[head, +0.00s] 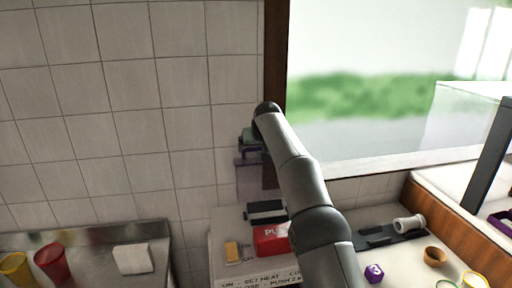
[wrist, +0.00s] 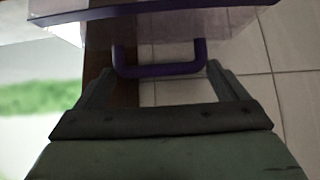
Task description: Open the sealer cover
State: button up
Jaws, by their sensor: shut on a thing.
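The sealer cover (head: 250,182) stands raised, a purple-tinted see-through panel against the tiled wall beside the window frame. In the wrist view the cover (wrist: 185,27) shows as a clear panel with a purple edge. Its purple U-shaped handle (wrist: 160,71) lies between the fingertips of my gripper (wrist: 160,76), which is shut on it. In the head view my gripper (head: 248,150) is at the top of the cover, partly hidden by my arm. The sealer body (head: 250,272), with printed lettering, is below, partly hidden by my arm.
A red block (head: 271,240) and a dark block (head: 266,212) are on the sealer. A red cup (head: 52,262), a yellow cup (head: 15,268) and white napkins (head: 132,258) stand on the metal counter at left.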

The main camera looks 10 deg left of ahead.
jog(key=shift+w+d+r, duration=0.15)
jog(key=shift+r, duration=0.55)
jog(key=o, duration=1.1)
jog(key=shift+c, duration=0.2)
jog(key=shift+f, duration=0.25)
jog(key=b+v, duration=0.5)
jog(key=v, duration=1.2)
jog(key=shift+s+d+r, duration=0.2)
jog(key=shift+s+r, duration=0.05)
jog(key=shift+s, duration=0.05)
jog(key=s+d+f+m+g+h, duration=0.1)
jog(key=s+d+f+g, duration=0.1)
jog(key=s+d+f, duration=0.65)
jog(key=s+d+f+m+g+h, duration=0.15)
jog(key=s+d+f, duration=0.35)
jog(key=d, duration=0.7)
jog(key=s+d+f+m+g, duration=0.1)
jog(key=s+d+f, duration=0.2)
jog(key=s+f, duration=0.3)
jog(key=s+d+f+g, duration=0.1)
jog(key=s+d+f, duration=0.2)
jog(key=s, duration=0.9)
jog(key=s+d+f+m+g+h, duration=0.1)
jog(key=s+d+f, duration=0.2)
jog(key=s+f, duration=0.6)
jog(key=shift+s+d+m, duration=0.3)
jog(key=shift+s+m, duration=0.05)
jog(key=shift+s, duration=0.1)
